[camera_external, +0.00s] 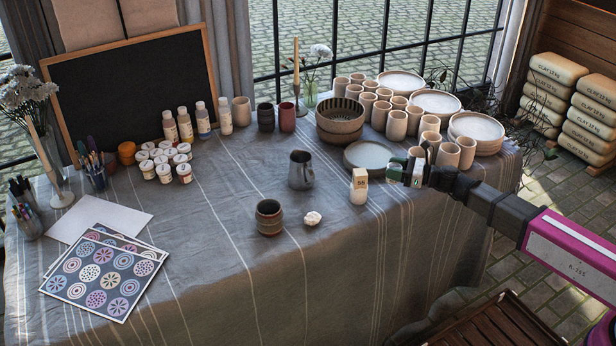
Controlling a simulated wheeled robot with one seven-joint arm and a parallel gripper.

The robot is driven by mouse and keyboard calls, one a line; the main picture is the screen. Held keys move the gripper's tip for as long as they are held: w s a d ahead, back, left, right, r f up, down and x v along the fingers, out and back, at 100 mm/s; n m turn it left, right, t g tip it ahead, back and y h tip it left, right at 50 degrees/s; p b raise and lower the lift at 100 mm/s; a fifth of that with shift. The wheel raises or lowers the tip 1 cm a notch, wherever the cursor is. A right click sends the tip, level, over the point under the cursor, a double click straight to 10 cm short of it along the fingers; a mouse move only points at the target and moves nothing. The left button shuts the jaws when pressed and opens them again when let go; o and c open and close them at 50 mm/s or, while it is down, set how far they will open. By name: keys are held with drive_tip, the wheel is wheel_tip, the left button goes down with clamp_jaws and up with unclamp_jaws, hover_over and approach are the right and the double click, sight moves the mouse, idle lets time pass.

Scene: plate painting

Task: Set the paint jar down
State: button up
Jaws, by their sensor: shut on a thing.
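My gripper (408,172) reaches in from the right, level with the front of the plate stack. It is shut on a small green-and-white thing, which looks like the paint jar (395,172). The jar is small and partly hidden by the fingers. It shows in front of the grey plate and to the right of a pale bottle with a tan block-like top (358,188). I cannot tell whether the jar touches the tablecloth (335,245).
Several white-lidded jars (164,172) stand at the left. A grey pitcher (301,170), a dark cup (269,217) and a crumpled white lump (312,218) stand mid-table. Beige cups (397,125) and plates (477,128) crowd the back right. The front cloth is clear.

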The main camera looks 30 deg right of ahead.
drive_tip(key=shift+w+d+f, duration=0.1)
drive_tip(key=shift+f, duration=2)
drive_tip(key=shift+f, duration=0.1)
drive_tip(key=o, duration=0.9)
drive_tip(key=shift+o, duration=0.2)
drive_tip(key=v, duration=1.2)
